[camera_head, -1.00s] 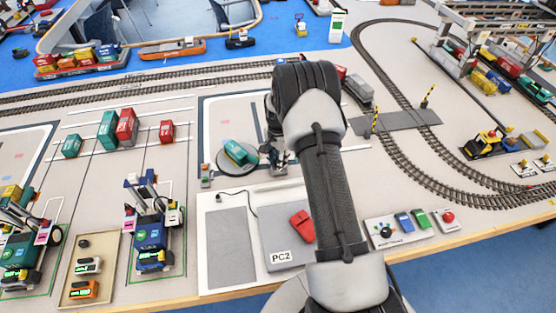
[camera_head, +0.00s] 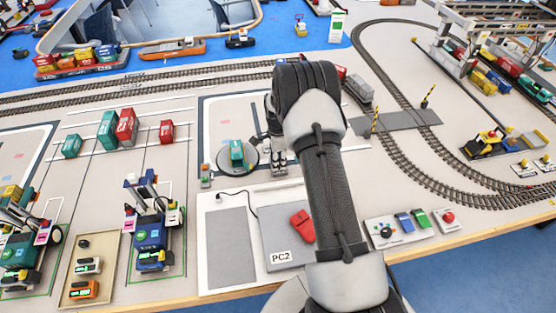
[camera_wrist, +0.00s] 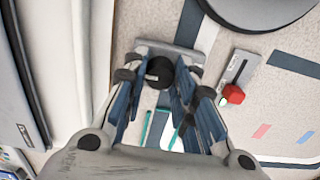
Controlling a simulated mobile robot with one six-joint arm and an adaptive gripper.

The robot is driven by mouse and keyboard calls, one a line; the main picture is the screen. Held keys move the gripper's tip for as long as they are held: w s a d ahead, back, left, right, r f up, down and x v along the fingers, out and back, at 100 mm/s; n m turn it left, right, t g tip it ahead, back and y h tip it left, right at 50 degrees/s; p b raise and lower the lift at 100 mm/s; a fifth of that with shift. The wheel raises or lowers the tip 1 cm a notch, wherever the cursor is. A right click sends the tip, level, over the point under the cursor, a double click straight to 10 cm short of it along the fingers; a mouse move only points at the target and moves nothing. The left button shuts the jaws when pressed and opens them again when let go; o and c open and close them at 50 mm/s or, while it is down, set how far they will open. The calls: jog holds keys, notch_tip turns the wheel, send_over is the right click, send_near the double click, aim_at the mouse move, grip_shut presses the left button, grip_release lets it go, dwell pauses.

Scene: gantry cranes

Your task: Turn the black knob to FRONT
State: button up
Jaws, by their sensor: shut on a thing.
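In the wrist view, the black knob (camera_wrist: 160,71) sits on a grey plate (camera_wrist: 183,52) between the fingertips. My gripper (camera_wrist: 163,78) is shut on it, with a finger on each side. The FRONT mark and the knob's pointer cannot be made out. In the head view my arm covers much of the gripper and the knob cannot be made out. The dark round turntable (camera_head: 250,166), with a teal block (camera_head: 237,152) on it, lies left of my arm's end.
A slider with a red handle (camera_wrist: 233,94) is right of the knob in the wrist view. A PC2 panel with a red piece (camera_head: 302,224) lies nearer the front edge. A control board with buttons (camera_head: 404,222) lies right of my arm. Tracks run behind.

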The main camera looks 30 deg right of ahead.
dwell(0.3)
jog(key=o, duration=1.1)
jog(key=shift+c, duration=0.2)
notch_tip(320, 180, up, 12)
